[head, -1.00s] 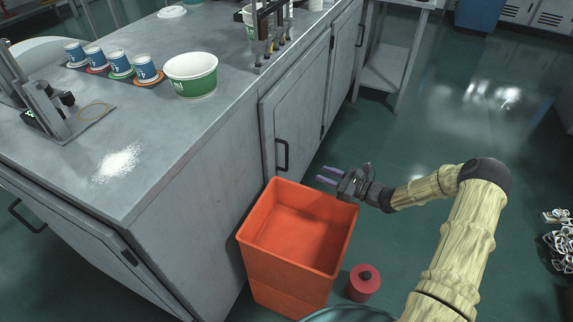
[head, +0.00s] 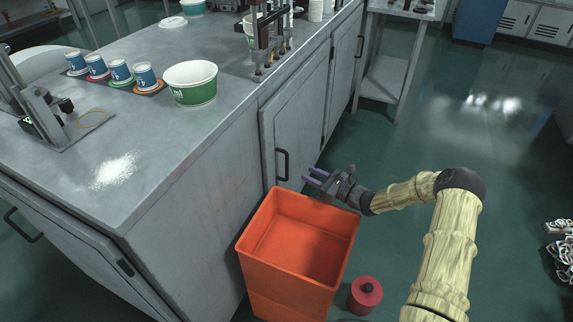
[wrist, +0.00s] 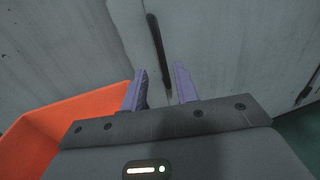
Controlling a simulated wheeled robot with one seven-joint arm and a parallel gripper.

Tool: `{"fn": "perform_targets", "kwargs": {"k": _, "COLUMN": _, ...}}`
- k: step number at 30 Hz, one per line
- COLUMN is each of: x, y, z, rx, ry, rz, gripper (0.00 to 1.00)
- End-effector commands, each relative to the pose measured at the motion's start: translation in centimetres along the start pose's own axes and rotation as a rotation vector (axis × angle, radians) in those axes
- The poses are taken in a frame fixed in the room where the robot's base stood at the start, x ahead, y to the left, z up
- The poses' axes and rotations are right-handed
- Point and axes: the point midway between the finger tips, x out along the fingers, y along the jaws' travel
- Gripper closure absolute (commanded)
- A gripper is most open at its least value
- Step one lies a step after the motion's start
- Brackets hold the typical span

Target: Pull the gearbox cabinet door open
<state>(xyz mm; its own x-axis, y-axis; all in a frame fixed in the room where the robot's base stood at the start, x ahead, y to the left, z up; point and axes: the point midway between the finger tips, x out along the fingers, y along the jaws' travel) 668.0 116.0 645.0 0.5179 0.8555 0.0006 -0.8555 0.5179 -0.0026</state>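The grey cabinet door (head: 297,120) is shut, on the long side of the workbench. Its dark vertical bar handle (head: 282,165) is near the door's lower left edge. My gripper (head: 309,177) is just right of the handle, its purple fingers apart and pointing at the door. In the wrist view the handle (wrist: 156,45) stands ahead of the gap between the open fingers (wrist: 160,85), and its lower end reaches toward that gap. I see nothing held, and the fingers do not appear to touch the handle.
An open orange bin (head: 297,240) stands right below my gripper, close to the cabinet; it also shows in the wrist view (wrist: 60,125). A red canister (head: 365,294) stands on the floor beside it. A second door (head: 344,70) is farther along.

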Motion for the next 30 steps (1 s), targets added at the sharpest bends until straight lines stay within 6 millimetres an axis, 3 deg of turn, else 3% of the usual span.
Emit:
{"fn": "perform_targets", "kwargs": {"k": 16, "x": 9.4, "y": 0.1, "z": -0.2, "rx": -0.001, "ry": 0.000, "rz": 0.001, "gripper": 0.70}}
{"fn": "perform_targets", "kwargs": {"k": 21, "x": 10.6, "y": 0.0, "z": -0.1, "rx": 0.001, "ry": 0.001, "rz": 0.000, "gripper": 0.70}}
{"fn": "perform_targets", "kwargs": {"k": 29, "x": 10.7, "y": 0.0, "z": 0.0, "rx": 0.001, "ry": 0.001, "rz": -0.001, "gripper": 0.70}}
{"fn": "perform_targets", "kwargs": {"k": 30, "x": 10.7, "y": 0.0, "z": 0.0, "rx": 0.001, "ry": 0.001, "rz": -0.001, "gripper": 0.76}}
